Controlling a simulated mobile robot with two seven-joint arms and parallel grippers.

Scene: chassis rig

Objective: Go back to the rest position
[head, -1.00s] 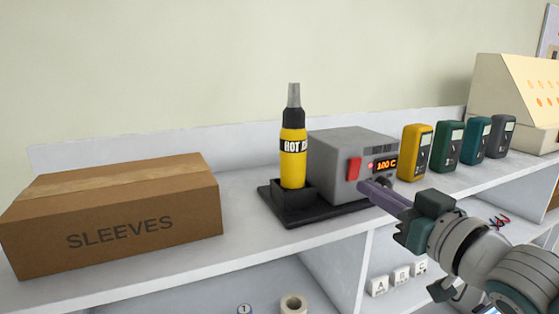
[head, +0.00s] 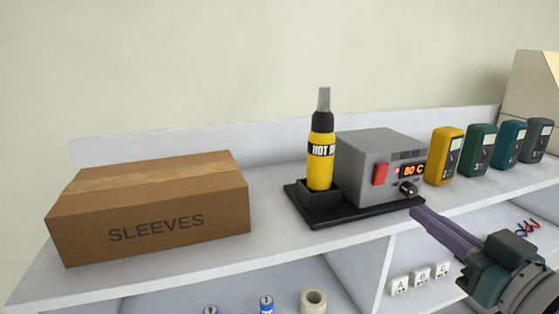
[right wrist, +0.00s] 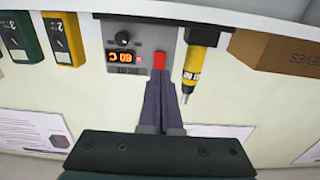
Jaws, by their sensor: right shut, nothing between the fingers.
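My right gripper (head: 418,213) is shut and empty. In the head view its fingertips are in front of the shelf edge, just below and right of the grey heat station (head: 378,165). In the right wrist view the closed fingers (right wrist: 160,85) point toward the station (right wrist: 140,40), whose picture is upside down. A yellow and black hot-air tool (head: 321,150) stands upright in its holder beside the station. My left gripper is not in view.
A cardboard box marked SLEEVES (head: 150,215) stands on the left of the shelf. Several meters, the nearest a yellow one (head: 444,155), stand at the right. Below are a tape roll (head: 313,300), lettered blocks (head: 420,277) and red and black leads (head: 527,228).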

